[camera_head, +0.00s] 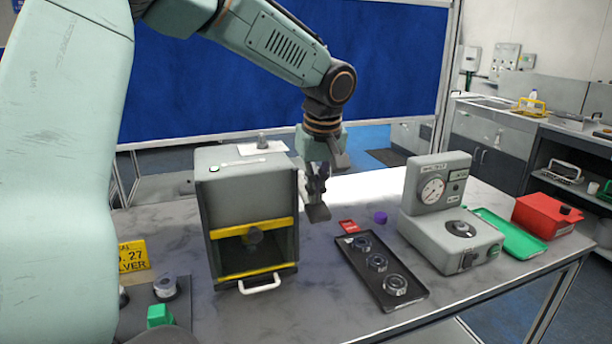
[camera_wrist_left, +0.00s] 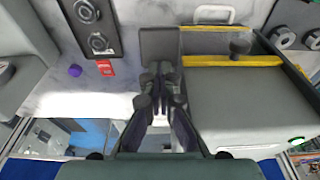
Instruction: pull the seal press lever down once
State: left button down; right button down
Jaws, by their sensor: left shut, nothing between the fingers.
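The seal press (camera_head: 248,190) is a grey box with yellow bars across its open front, left of centre on the table. Its grey body also shows in the wrist view (camera_wrist_left: 245,100). A flat grey paddle, which looks like its lever (camera_head: 318,212), is beside the press's right side; it also shows in the wrist view (camera_wrist_left: 158,43). My left gripper (camera_head: 316,188) is shut and empty, pointing down just above the paddle, with its fingertips (camera_wrist_left: 160,82) close to it. I cannot tell whether they touch. My right gripper is not in view.
A black tray (camera_head: 356,274) with several round metal parts lies right of the press. A purple cap (camera_head: 380,217) and red card (camera_head: 348,227) lie near it. A gauge device (camera_head: 433,189), green tray (camera_head: 512,236) and red box (camera_head: 545,217) stand further right. A white handle (camera_head: 260,287) projects at the press's front.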

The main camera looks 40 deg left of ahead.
pick_arm(q)
jog(key=shift+f, duration=0.6)
jog(key=shift+s+r, duration=0.15)
jog(key=shift+r, duration=0.3)
notch_tip(320, 180, up, 6)
jog(key=p, duration=0.5)
jog(key=shift+a, duration=0.15)
jog(key=p+v, duration=0.3)
jog(key=v, duration=0.1)
jog(key=shift+w+a+r+p, duration=0.1)
jog(key=shift+w+a+p, duration=0.15)
jog(key=shift+a+p, duration=0.1)
jog(key=shift+w, duration=0.1)
jog(key=shift+r, duration=0.1)
